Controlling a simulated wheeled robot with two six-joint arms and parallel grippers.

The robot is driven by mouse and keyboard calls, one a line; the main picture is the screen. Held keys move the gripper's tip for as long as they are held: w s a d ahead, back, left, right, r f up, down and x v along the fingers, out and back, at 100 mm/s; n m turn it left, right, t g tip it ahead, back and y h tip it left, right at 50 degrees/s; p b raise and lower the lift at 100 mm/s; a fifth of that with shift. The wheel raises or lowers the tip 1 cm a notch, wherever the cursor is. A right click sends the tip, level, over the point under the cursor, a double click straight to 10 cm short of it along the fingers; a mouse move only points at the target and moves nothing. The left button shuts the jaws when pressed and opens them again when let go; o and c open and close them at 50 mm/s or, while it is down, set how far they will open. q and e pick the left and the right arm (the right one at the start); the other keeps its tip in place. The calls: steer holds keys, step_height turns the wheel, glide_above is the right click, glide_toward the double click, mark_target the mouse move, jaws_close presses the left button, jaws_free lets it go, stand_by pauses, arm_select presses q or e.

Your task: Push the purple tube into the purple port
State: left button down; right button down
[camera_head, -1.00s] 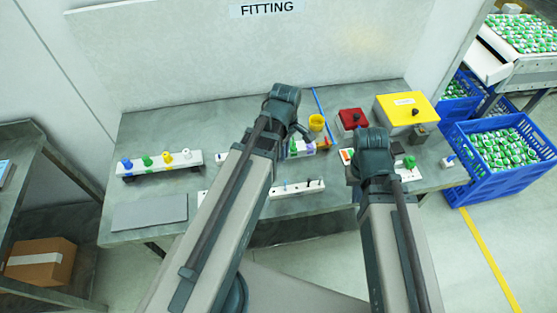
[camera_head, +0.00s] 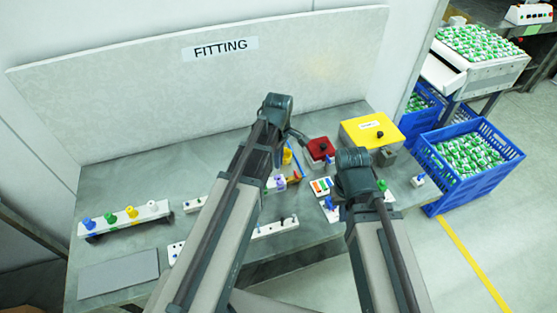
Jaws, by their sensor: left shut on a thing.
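A small purple piece (camera_head: 281,182) shows just right of my left forearm, on or at a white block near the table's middle. At this size I cannot tell tube from port. My left gripper (camera_head: 298,137) reaches down past the forearm, beside the red box; its fingertips are small and partly hidden. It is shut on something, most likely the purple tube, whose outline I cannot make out. My right arm ends over the table's right part. Its wrist hides the right gripper's fingers.
A white rack (camera_head: 126,219) with blue, green, yellow and white plugs stands at left, behind a grey plate (camera_head: 118,274). A yellow cup (camera_head: 287,157), a red box (camera_head: 320,148) and a yellow box (camera_head: 371,130) stand at the back. Blue crates (camera_head: 462,165) stand beyond the table's right edge.

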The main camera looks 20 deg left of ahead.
arm_select(q)
steer(key=shift+f+b, duration=2.15)
steer(key=shift+f, duration=0.3)
steer(key=shift+f+b, duration=1.4)
steer(key=shift+b, duration=0.05)
steer(key=c, duration=0.9)
jaws_free()
steer(key=shift+r, duration=0.1)
step_height(320, 180, up, 14)
steer(key=p, duration=1.4)
steer(key=shift+f, duration=0.2)
